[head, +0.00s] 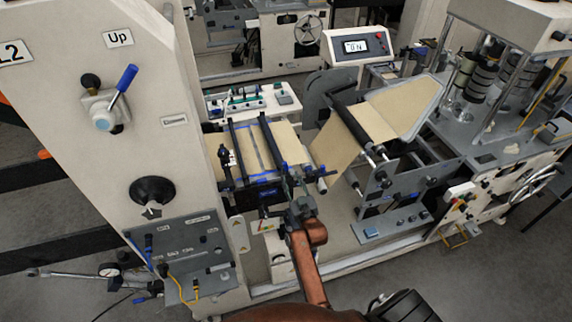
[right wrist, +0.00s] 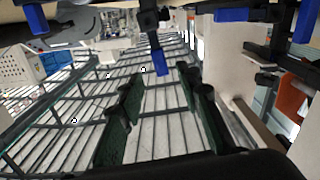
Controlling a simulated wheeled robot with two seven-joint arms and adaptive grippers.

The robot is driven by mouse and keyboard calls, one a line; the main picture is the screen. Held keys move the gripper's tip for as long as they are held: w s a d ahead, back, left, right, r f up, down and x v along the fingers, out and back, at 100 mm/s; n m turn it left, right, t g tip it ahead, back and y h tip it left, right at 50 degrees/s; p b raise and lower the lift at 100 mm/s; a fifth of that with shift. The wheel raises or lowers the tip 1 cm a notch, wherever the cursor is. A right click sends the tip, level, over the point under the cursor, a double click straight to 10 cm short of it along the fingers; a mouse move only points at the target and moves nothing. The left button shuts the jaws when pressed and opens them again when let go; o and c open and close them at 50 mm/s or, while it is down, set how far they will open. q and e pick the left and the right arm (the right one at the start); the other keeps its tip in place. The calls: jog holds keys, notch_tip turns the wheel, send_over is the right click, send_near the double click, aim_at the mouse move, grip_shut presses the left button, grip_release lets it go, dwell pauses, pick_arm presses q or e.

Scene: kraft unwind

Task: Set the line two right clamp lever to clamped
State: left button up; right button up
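The line two splice table (head: 213,140) stands right of the white L2 cabinet, with tan web and two dark clamp bars (head: 270,143) across it. Small blue parts show at its front edge; I cannot tell there which is the right clamp lever. My right gripper (head: 291,184) is at this front right edge, partly merging with dark parts. In the right wrist view its two dark green fingers (right wrist: 165,110) are apart with nothing between them. A black lever with a blue tip (right wrist: 161,66) shows beyond the fingertips, roughly in line with the gap. My left gripper is not in view.
The L2 cabinet (head: 110,55) carries a blue-handled lever (head: 124,82) beside an Up label. A roller frame with tan web (head: 365,125) stands right of the splice table. Other blue-tipped parts (right wrist: 234,15) are near the top of the wrist view.

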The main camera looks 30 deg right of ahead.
aim_at(286, 168)
jog(key=b+x, duration=0.3)
jog(key=x, duration=0.3)
jog(key=shift+w+f, duration=0.15)
jog(key=shift+f, duration=0.05)
jog(key=shift+w+d+r+b, duration=0.15)
jog(key=shift+w+d+b, duration=0.05)
jog(key=shift+w+b, duration=0.4)
jog(key=shift+c, duration=0.3)
grip_shut()
